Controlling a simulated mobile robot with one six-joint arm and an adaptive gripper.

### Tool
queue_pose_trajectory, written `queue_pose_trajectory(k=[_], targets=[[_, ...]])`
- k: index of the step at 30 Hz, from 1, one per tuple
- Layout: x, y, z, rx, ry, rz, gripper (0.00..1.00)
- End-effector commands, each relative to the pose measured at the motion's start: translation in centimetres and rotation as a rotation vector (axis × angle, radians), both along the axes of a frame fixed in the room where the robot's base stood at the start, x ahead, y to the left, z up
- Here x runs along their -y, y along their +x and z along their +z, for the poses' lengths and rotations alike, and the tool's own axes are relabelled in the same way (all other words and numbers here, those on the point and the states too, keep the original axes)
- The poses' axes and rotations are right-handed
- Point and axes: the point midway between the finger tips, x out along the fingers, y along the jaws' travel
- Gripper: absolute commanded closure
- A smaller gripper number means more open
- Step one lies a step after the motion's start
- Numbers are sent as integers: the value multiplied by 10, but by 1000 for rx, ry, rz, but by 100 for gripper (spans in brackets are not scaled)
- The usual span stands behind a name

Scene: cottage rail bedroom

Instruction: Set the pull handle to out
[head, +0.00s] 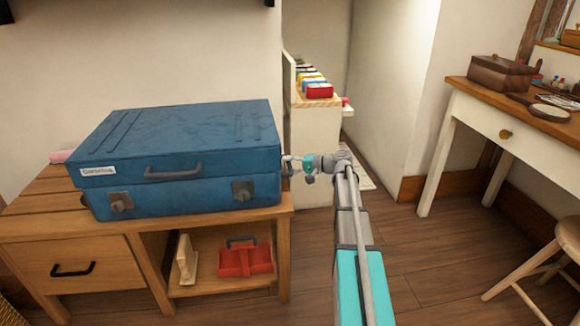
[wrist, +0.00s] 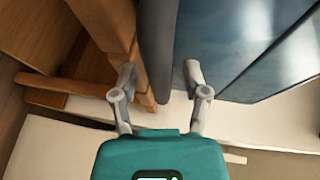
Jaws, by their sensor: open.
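A blue suitcase (head: 180,140) lies flat and closed on a wooden bench. A dark grey rounded bar or edge (wrist: 157,45) shows between and beyond the fingers, beside the blue suitcase side (wrist: 250,45). I cannot tell whether this is the pull handle, or whether the fingers touch it.
The wooden bench (head: 285,225) has a drawer and an open shelf holding a red caddy (head: 245,260). A white shelf unit (head: 314,150) with coloured items stands behind my gripper. A white-legged desk (head: 482,108) and a stool (head: 568,238) stand at the right. The floor between is clear.

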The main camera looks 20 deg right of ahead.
Motion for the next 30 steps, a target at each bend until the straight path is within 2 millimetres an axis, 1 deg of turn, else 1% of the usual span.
queue_pose_trajectory(k=[4,5,9,14,30], targets=[[1,0,0,0,0,-1,40],[1,0,0,0,0,-1,44],[1,0,0,0,0,-1,70],[1,-1,0,0,0,-1,100],[2,0,0,0,0,5,100]])
